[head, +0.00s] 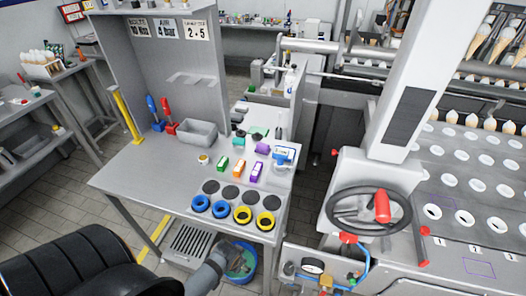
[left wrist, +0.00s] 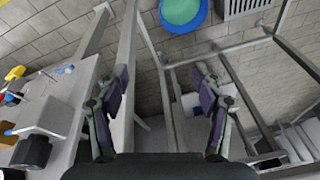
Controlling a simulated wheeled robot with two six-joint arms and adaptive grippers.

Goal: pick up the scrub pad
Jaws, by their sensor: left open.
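I cannot pick out the scrub pad with certainty. A small flat green piece (head: 259,132) lies at the back right of the grey worktable (head: 150,170), too small to identify. My left gripper (head: 224,254) is low in front of the table, beside the blue bucket with green contents (head: 247,274). In the left wrist view my left gripper (left wrist: 161,92) is open, its fingers wide apart with nothing between them. The blue bucket (left wrist: 204,18) is at the top there, beyond the fingers. My right gripper is not in view.
Blue and yellow rings (head: 243,214) line the table's front right. Coloured blocks (head: 239,168), a grey bin (head: 197,131) and red and blue handled tools (head: 170,127) stand behind. A machine with a handwheel (head: 341,207) is at right. The table's left half is clear.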

